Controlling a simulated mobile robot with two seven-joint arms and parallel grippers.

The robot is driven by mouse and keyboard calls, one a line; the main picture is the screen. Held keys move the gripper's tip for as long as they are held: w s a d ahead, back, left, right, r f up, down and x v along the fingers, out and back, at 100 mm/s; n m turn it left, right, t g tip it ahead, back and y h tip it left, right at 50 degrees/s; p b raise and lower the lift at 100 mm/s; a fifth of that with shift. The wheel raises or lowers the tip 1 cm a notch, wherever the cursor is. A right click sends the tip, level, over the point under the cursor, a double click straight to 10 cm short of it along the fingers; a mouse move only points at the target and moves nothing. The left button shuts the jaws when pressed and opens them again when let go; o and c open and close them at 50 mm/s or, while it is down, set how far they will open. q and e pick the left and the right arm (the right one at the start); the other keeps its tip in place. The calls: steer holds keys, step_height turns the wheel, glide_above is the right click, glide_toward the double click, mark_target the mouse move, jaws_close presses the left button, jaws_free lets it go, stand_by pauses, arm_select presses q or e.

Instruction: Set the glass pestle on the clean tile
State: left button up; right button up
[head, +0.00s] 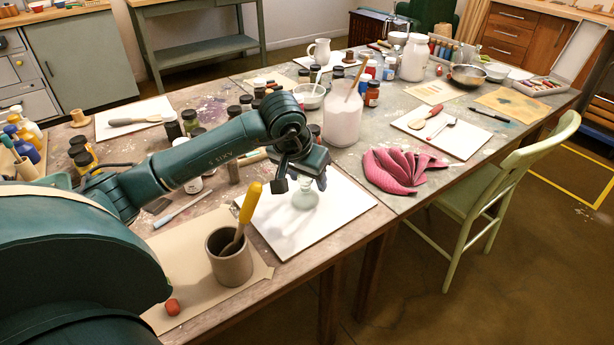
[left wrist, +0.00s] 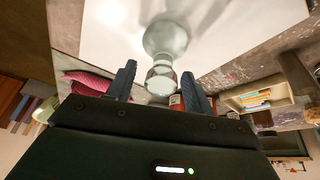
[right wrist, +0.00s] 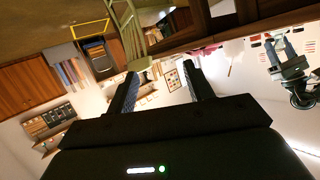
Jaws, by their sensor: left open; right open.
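The clear glass pestle (head: 305,198) appears to stand upright on the white tile (head: 345,208) near the table's front edge. My left gripper (head: 300,185) is just above it, pointing down, and partly hides its top. In the left wrist view the pestle (left wrist: 165,40) has its wide foot against the white tile (left wrist: 110,30). Its narrower knob lies between the two open fingers of my left gripper (left wrist: 163,85), with gaps on both sides. My right gripper (right wrist: 160,90) is open and empty, away from the table things, and is outside the head view.
A brown pot (head: 230,262) with a yellow-handled tool stands left of the tile. A pink cloth (head: 400,170) and a large jar of white powder (head: 342,120) are to the right and behind. Several small dark-lidded jars crowd behind my left arm. A green chair (head: 490,190) stands at the front right.

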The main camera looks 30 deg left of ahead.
arm_select(q)
steer(key=v, duration=1.1)
steer(key=shift+r+p, duration=0.25)
steer(key=shift+p, duration=0.2)
arm_select(e)
steer(key=shift+w+a+f+g, duration=0.15)
steer(key=shift+a+f+g, duration=0.15)
steer(key=shift+f, duration=0.1)
arm_select(q)
steer(key=shift+s, duration=0.15)
arm_select(e)
steer(key=shift+r, duration=0.25)
